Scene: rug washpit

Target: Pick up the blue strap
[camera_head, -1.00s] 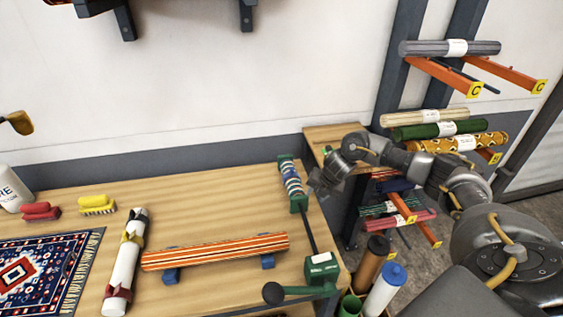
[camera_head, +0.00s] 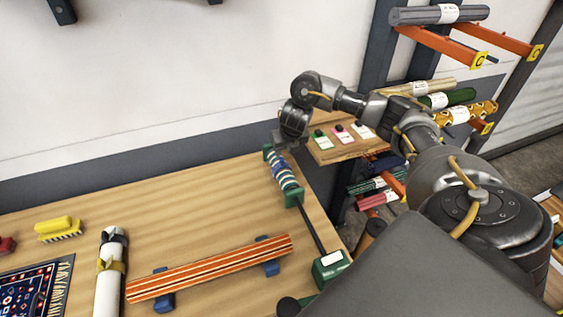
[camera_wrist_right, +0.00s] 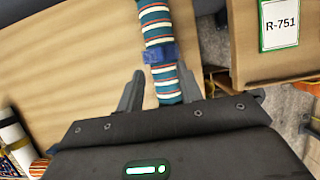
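The blue strap (camera_wrist_right: 160,53) is a dark blue band around a rolled rug (camera_wrist_right: 158,25) with teal, white and orange stripes. The roll also shows in the head view (camera_head: 284,175), between green end pieces at the right end of the workbench. My right gripper (camera_wrist_right: 160,88) is open, its two fingers apart, with the roll between them in the wrist view. In that view the strap lies just beyond the fingertips. In the head view my right gripper (camera_head: 279,139) is at the far end of the roll. My left gripper is not in view.
An orange striped roll (camera_head: 210,267) on blue supports and a white roll (camera_head: 110,275) lie on the workbench (camera_head: 190,215). A side shelf (camera_head: 345,150) with several tagged items and a rack of rolls (camera_head: 440,14) stand right. The bench's middle is clear.

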